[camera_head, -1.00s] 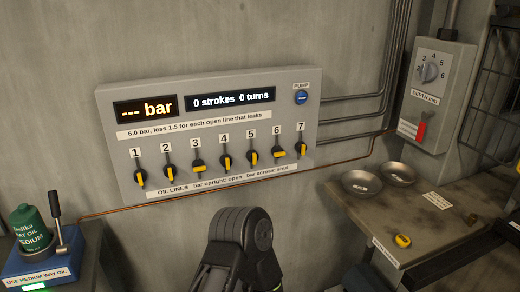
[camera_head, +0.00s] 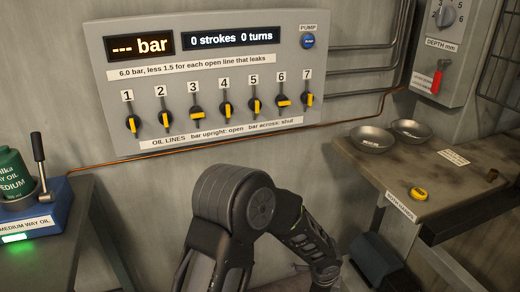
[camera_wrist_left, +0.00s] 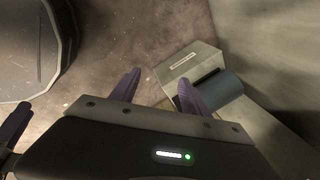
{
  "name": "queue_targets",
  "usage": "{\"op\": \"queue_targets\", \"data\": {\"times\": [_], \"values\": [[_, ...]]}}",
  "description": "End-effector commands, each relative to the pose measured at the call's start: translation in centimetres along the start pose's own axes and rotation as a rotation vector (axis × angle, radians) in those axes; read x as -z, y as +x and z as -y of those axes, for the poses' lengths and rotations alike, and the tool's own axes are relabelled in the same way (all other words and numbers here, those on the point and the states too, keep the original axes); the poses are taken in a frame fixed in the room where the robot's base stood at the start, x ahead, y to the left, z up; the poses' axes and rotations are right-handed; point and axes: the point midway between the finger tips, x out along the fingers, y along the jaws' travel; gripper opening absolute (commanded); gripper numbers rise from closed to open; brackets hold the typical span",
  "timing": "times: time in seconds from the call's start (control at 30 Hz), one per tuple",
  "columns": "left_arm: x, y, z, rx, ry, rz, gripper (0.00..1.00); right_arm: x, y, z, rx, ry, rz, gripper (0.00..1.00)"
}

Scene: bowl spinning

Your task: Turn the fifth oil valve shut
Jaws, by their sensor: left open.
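The fifth oil valve (camera_head: 255,106) is on the grey wall panel (camera_head: 110,88), under the number 5. Its yellow bar stands upright, the open position by the panel's legend. Valves 3 (camera_head: 196,115) and 6 (camera_head: 283,103) have their bars across; the other bars stand roughly upright. My left gripper (camera_wrist_left: 157,82) shows only in the left wrist view, with its two purple fingers apart and nothing between them. It is away from the panel, above the floor. One of my dark arms bends below the panel in the head view. My right gripper is not in view.
The pressure display (camera_head: 140,45) shows dashes. A workbench (camera_head: 445,200) at right bears two metal bowls, and a depth box (camera_head: 470,45) hangs above it. An oil bottle (camera_head: 12,175) and a lever pump (camera_head: 60,205) stand at left. A copper pipe runs below the panel.

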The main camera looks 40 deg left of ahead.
Motion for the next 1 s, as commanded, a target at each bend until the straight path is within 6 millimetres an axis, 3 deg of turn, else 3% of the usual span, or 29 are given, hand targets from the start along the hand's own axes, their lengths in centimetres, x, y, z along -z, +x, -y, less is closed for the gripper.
{"op": "queue_targets", "data": {"times": [0.03,0.07,0.1,0.17,0.2,0.3,0.43,0.5,0.6,0.7,1.0], "values": [[-1.9,-0.1,5.8,0.138,0.198,0.114,0.54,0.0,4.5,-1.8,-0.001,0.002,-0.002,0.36],[-3.4,-2.0,9.2,0.205,0.308,0.205,0.54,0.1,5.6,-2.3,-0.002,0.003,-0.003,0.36],[-5.3,-5.2,13.1,0.283,0.427,0.331,0.54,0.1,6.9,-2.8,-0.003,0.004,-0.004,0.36],[-8.0,-10.6,17.9,0.377,0.552,0.523,0.54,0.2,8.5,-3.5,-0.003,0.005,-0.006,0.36],[-9.7,-14.5,20.3,0.425,0.604,0.646,0.54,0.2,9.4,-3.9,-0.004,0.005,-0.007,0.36],[-13.4,-23.5,23.7,0.497,0.663,0.917,0.54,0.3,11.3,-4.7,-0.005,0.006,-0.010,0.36],[-17.1,-32.8,24.7,0.526,0.649,1.176,0.54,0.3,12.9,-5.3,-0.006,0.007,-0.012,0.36],[-18.5,-36.2,24.4,0.526,0.630,1.267,0.54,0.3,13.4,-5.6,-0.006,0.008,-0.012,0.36],[-19.7,-39.1,24.0,0.520,0.607,1.341,0.54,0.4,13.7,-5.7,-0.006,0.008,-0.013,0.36],[-20.0,-40.1,23.9,0.516,0.602,1.365,0.54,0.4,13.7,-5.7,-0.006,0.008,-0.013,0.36],[-20.0,-40.0,24.0,0.515,0.603,1.363,0.54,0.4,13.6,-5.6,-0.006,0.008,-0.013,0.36]]}}
